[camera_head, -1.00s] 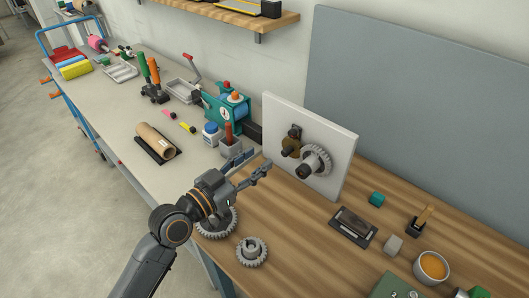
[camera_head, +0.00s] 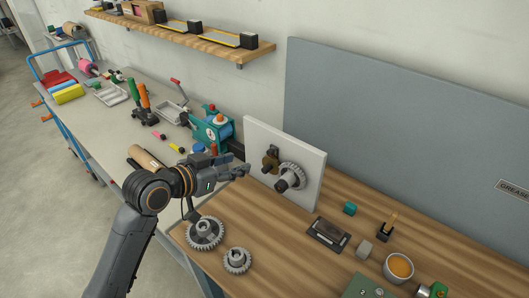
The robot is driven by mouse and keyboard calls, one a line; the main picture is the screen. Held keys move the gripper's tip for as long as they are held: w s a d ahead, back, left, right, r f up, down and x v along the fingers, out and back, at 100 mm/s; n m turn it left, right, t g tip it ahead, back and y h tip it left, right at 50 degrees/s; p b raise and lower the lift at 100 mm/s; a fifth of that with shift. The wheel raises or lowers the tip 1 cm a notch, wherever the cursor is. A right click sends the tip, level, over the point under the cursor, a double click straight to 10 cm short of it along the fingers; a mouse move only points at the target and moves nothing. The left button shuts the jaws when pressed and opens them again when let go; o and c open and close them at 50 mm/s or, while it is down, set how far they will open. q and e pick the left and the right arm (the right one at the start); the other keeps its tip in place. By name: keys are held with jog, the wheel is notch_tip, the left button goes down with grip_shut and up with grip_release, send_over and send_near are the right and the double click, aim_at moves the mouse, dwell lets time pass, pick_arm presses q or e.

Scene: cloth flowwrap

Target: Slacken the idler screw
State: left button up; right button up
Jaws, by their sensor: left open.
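A white upright panel (camera_head: 310,190) stands on the wooden bench and carries a grey gear on a dark shaft (camera_head: 291,177). Beside it, on the left, is a brass-coloured idler part (camera_head: 270,161) with a dark piece at its top. The idler screw itself is too small to make out. My left gripper (camera_head: 243,170) points right toward the panel's left edge, near the idler. It is open and looks empty. I cannot tell whether its fingertips touch the panel. My right gripper is not in view.
Two loose grey gears, a larger (camera_head: 205,233) and a smaller (camera_head: 237,260), lie on the bench below my left arm. A teal machine (camera_head: 211,128) stands behind.

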pick_arm(q)
jog(key=p, duration=0.1)
send_near(269, 152)
jog(key=w, duration=0.1)
jog(key=p+x, duration=0.1)
jog(key=x, duration=0.5)
jog(key=shift+s+d+f, duration=0.15)
jog(key=shift+s+f, duration=0.05)
jog(key=shift+w+d+f, duration=0.3)
jog(key=shift+w+d, duration=0.1)
jog(key=shift+w, duration=0.05)
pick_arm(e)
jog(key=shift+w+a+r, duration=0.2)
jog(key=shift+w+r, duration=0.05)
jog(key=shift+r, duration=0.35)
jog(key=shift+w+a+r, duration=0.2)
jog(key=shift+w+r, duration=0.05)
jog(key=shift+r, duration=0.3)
pick_arm(q)
jog(key=c, duration=0.8)
grip_shut()
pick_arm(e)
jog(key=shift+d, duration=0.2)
